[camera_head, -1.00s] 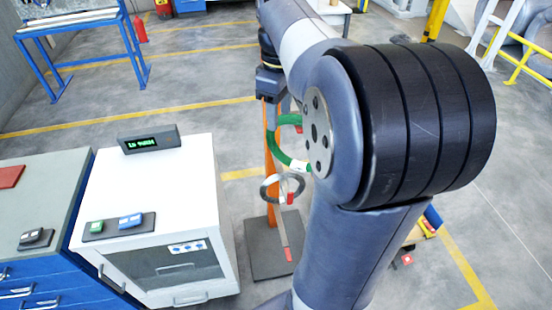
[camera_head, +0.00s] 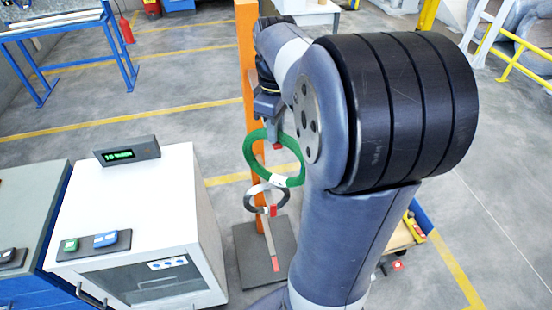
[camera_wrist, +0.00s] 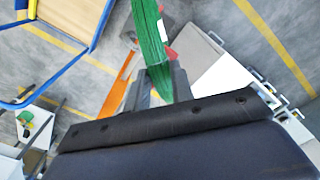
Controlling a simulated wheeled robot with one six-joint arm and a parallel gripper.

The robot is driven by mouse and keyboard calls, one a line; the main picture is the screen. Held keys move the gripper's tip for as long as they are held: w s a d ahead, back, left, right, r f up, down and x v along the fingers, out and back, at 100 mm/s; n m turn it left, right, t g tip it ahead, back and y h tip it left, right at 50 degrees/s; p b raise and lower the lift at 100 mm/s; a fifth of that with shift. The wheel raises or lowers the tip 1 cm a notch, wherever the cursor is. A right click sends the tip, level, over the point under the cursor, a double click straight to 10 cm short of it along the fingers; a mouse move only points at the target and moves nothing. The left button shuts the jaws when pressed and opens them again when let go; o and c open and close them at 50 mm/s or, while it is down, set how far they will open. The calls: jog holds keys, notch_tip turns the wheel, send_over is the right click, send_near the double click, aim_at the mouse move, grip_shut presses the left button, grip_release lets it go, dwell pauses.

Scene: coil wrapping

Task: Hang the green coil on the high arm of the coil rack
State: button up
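The green coil (camera_head: 250,163) hangs upright beside the orange post of the coil rack (camera_head: 246,50) in the head view. My gripper (camera_head: 274,131) is at the coil's top, fingers pointing down. In the wrist view the green coil (camera_wrist: 148,30) runs between the fingers of my gripper (camera_wrist: 160,88), which look shut on it. A red tip (camera_head: 277,146), apparently the high arm's end, shows just inside the ring's top. I cannot tell whether the coil rests on that arm.
A white cabinet (camera_head: 170,190) with a display (camera_head: 128,152) stands left of the rack. The rack's dark base plate (camera_head: 247,268) is on the floor. A blue-framed table (camera_head: 55,28) is at the back left. My arm hides the area right of the coil.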

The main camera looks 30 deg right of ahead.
grip_shut()
dwell(0.9)
